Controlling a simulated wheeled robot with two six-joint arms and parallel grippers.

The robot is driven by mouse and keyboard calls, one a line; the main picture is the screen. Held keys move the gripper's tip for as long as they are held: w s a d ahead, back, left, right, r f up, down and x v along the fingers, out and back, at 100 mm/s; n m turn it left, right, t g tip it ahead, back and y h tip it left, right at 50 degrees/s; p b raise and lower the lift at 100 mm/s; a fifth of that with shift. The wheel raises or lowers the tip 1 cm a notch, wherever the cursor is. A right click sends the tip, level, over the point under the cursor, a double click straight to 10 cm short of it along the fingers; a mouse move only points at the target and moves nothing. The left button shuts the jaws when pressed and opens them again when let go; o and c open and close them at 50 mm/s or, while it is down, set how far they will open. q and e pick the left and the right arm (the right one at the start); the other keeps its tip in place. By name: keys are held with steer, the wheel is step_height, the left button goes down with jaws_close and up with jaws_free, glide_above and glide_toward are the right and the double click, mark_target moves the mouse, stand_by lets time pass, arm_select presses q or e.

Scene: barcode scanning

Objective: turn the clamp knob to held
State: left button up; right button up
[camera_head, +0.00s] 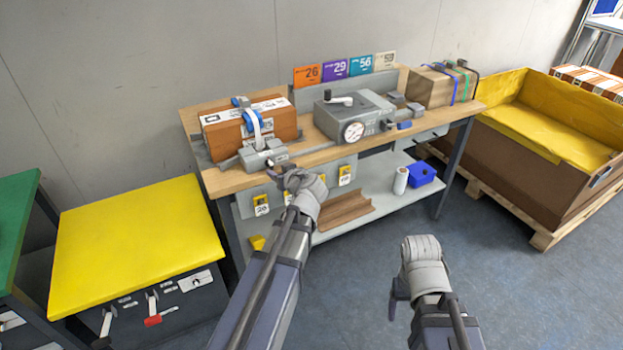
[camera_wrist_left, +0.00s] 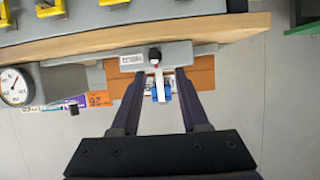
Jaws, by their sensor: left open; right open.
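The clamp (camera_head: 262,155) is a grey block at the front edge of the wooden bench, beside a brown box (camera_head: 222,139) with a blue and white strap over it. In the left wrist view the clamp knob (camera_wrist_left: 155,54) has a black end and a red and white part. A white label, upside down and seeming to read HELD, is on the grey block beside it. My left gripper (camera_head: 288,174) is open at the clamp; in the left wrist view its fingers (camera_wrist_left: 157,75) stand either side of the knob's line. Contact cannot be told. My right gripper (camera_head: 398,294) is open over the floor.
A grey device with a dial gauge (camera_head: 353,131) stands right of the clamp on the bench (camera_head: 320,156). Coloured number cards (camera_head: 334,69) stand behind. A lower shelf (camera_head: 385,200) holds a blue bin and a roll.

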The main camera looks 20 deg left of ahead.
mark_target(272, 165)
arm_select(q)
steer(key=shift+t, duration=0.3)
steer(key=b+x, duration=0.1)
steer(key=x, duration=0.1)
steer(key=b+x, duration=0.1)
steer(key=x, duration=0.4)
steer(key=shift+w+d+f+b, duration=0.1)
steer(key=shift+w+d+b, duration=0.25)
steer(key=shift+b, duration=0.05)
steer(key=shift+w+a+f, duration=0.15)
steer(key=shift+w+a, duration=0.15)
steer(key=shift+a, duration=0.15)
arm_select(e)
steer(key=f, duration=0.1)
steer(key=d+f, duration=0.1)
steer(key=f, duration=0.1)
steer(key=shift+w+f, duration=0.1)
steer(key=shift+f, duration=0.15)
arm_select(q)
steer(key=shift+c, duration=0.2)
jaws_close()
